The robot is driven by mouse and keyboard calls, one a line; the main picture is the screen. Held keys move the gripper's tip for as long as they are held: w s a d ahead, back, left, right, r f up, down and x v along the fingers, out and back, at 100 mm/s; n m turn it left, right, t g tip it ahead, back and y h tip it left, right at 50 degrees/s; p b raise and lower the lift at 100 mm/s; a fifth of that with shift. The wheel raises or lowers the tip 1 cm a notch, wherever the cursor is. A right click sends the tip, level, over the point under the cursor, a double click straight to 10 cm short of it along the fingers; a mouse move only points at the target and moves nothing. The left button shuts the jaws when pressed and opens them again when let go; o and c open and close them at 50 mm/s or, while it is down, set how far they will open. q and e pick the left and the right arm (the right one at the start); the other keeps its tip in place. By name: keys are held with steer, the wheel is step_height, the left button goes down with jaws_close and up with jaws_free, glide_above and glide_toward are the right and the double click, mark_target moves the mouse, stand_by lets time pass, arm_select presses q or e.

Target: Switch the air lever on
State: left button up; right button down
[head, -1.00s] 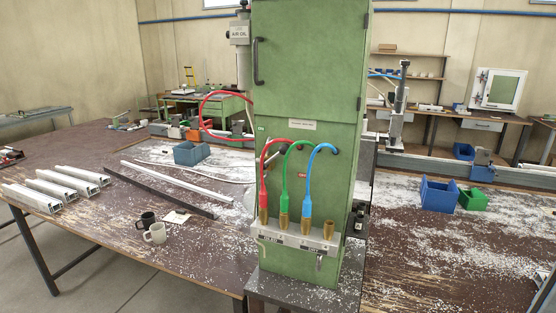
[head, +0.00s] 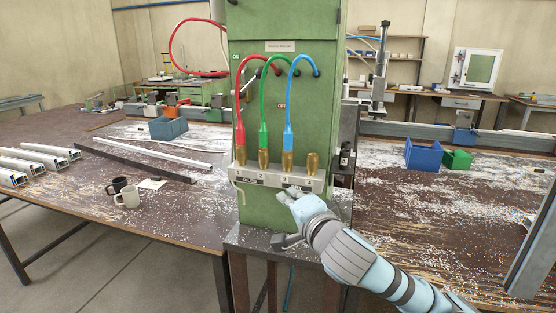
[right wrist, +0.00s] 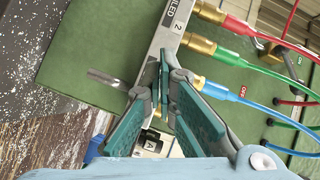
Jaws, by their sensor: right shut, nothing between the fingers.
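The green cabinet (head: 320,120) carries a small ON label (head: 236,57) at upper left and a red OFF label (head: 282,106) lower down. In the right wrist view a grey lever with a dark end (right wrist: 266,48) shows beside the red hose. My right gripper (head: 287,194) is shut and empty, just below the grey manifold; its closed fingers also show in the right wrist view (right wrist: 163,65). My left gripper is out of view.
Red (head: 240,125), green (head: 264,125) and blue (head: 289,115) hoses arch from the cabinet to brass fittings on the manifold (head: 270,179). A metal stub (right wrist: 105,78) projects below the manifold.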

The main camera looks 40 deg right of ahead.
mark_target(250, 84)
step_height(250, 84, up, 19)
steer(key=s+d+m+t+h, duration=0.2)
steer(key=m+t, duration=0.2)
steer(key=m, duration=0.4)
steer(key=shift+s+d+f, duration=0.2)
steer(key=shift+s, duration=0.2)
steer(key=shift+w, duration=0.1)
steer(key=a+r+p+x, duration=0.1)
steer(key=a+p+x, duration=0.1)
steer(key=p+x, duration=0.6)
steer(key=x, duration=0.5)
steer(key=shift+w+a+p, duration=0.2)
steer(key=shift+a+p, duration=0.1)
steer(key=shift+p, duration=0.1)
steer(key=shift+d, duration=0.1)
